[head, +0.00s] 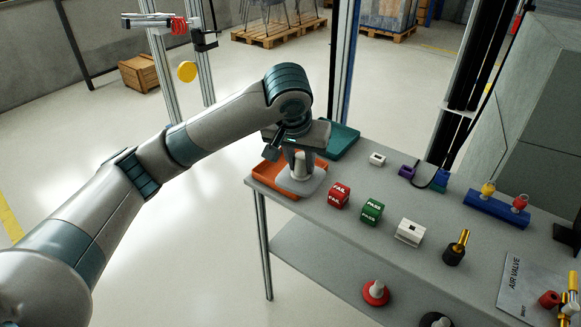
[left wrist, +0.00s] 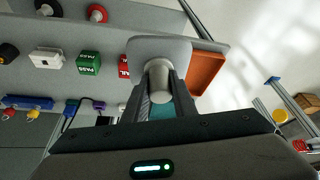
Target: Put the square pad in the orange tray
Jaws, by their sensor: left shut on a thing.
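The square pad (head: 308,186) is a light grey square plate with rounded corners and a metal knob standing up from its middle. My left gripper (head: 300,158) is shut on that knob. The left wrist view also shows the pad (left wrist: 147,47) between the fingertips of my left gripper (left wrist: 160,92). The orange tray (head: 262,181) lies at the table's left corner. The pad overlaps the tray in both views and hides part of it. The tray (left wrist: 207,72) shows beside and behind the pad in the left wrist view. I cannot tell the gap between them. My right gripper is not in view.
A red FAIL block (head: 339,196) and a green PASS block (head: 372,210) stand close to the right of the pad. A teal tray (head: 343,140) lies behind. A white block (head: 410,232) and black-based brass part (head: 456,248) stand farther right.

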